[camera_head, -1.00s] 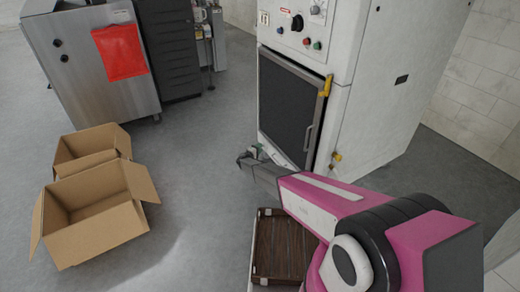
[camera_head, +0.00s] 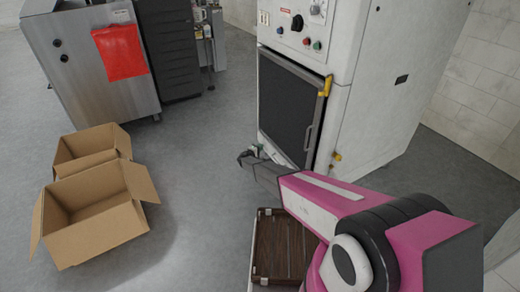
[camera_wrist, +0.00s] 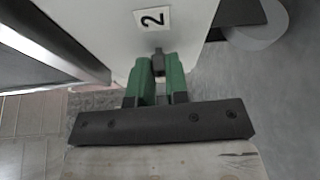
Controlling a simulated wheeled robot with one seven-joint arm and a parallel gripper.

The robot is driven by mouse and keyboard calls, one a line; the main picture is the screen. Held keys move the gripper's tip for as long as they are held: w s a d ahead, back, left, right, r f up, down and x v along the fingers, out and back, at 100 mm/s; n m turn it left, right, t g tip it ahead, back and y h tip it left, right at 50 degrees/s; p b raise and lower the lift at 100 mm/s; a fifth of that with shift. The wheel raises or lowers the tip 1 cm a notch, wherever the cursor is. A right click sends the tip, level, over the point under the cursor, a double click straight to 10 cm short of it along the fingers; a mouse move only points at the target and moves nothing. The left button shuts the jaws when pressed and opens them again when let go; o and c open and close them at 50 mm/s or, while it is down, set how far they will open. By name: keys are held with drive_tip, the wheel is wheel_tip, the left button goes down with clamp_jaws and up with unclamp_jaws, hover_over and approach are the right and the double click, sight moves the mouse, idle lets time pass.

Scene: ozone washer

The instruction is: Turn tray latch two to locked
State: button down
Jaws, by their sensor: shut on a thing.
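In the wrist view, my gripper (camera_wrist: 158,80) has green fingers closed on a small dark latch (camera_wrist: 158,56). The latch sits just below a white label with a black "2" (camera_wrist: 152,18) on a pale panel. Most of the latch is hidden between the fingers, so its exact angle cannot be told. In the head view my gripper (camera_head: 250,156) is low in front of the white washer (camera_head: 385,85), by the lower left of its dark door (camera_head: 285,105). The latch is too small to make out there.
A brown slatted tray (camera_head: 284,247) lies below my arm. Two open cardboard boxes (camera_head: 95,225) stand on the floor at left. A steel cabinet (camera_head: 95,70) with a red sheet is behind them. The grey floor between boxes and washer is clear.

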drive_tip(key=shift+w+a+r+n+g+h, duration=0.1)
drive_tip(key=shift+n+g+h, duration=0.15)
drive_tip(key=shift+n+g, duration=1.45)
drive_tip(key=shift+w+a+r+n+g+h, duration=0.15)
drive_tip(key=shift+n+g, duration=0.55)
drive_tip(key=shift+n, duration=1.85)
drive_tip(key=shift+d+r+n+g+h, duration=0.1)
drive_tip(key=shift+n+g+h, duration=0.2)
drive_tip(key=shift+n+g, duration=1.4)
drive_tip(key=shift+n+t, duration=0.5)
drive_tip(key=shift+n, duration=0.05)
drive_tip(key=c, duration=1.1)
unclamp_jaws()
drive_tip(key=shift+a, duration=0.1)
drive_tip(key=v, duration=1)
drive_tip(key=shift+s+a, duration=0.2)
drive_tip(key=shift+a, duration=0.05)
